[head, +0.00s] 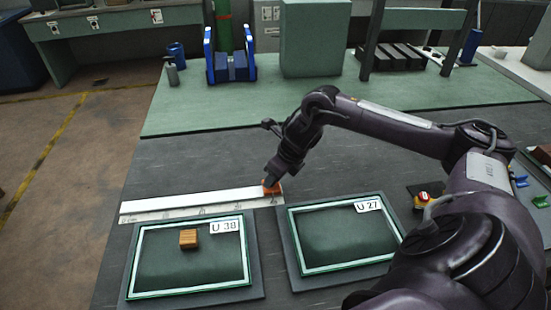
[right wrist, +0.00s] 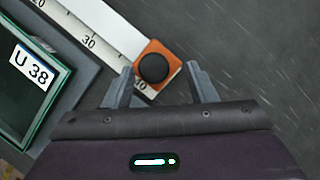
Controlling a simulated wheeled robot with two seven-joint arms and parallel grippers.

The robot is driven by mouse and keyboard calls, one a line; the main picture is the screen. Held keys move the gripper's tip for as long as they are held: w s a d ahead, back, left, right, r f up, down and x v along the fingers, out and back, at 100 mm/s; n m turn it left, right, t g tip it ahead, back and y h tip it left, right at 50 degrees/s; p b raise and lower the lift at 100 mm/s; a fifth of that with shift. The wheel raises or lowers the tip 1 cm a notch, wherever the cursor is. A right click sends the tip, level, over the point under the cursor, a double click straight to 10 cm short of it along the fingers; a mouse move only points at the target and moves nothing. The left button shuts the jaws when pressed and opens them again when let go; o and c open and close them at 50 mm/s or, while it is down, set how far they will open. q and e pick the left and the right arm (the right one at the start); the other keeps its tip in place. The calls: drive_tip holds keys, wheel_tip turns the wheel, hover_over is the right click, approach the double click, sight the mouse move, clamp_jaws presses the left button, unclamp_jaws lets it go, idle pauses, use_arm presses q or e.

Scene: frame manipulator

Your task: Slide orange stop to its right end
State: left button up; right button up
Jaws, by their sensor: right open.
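The orange stop (head: 272,189) sits near the right end of a white ruled rail (head: 195,202) on the dark table. In the right wrist view the stop (right wrist: 176,57) is an orange block with a round black knob, on the rail (right wrist: 100,35) near its end. My right gripper (head: 270,182) is at the stop in the head view. In the right wrist view its two fingers (right wrist: 160,85) are spread, with the knob between and slightly ahead of the fingertips. I cannot tell whether a finger touches the stop. My left gripper is not in view.
A framed panel marked U 38 (head: 140,262) holds a wooden cube (head: 188,238), in front of the rail. A panel marked U 27 (head: 340,240) lies to its right. The table behind the rail is clear.

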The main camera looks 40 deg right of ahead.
drive_tip(key=shift+a, duration=0.1)
drive_tip(key=shift+r, duration=0.3)
drive_tip(key=b+v, duration=0.1)
drive_tip(key=v, duration=0.6)
drive_tip(key=shift+s, duration=0.2)
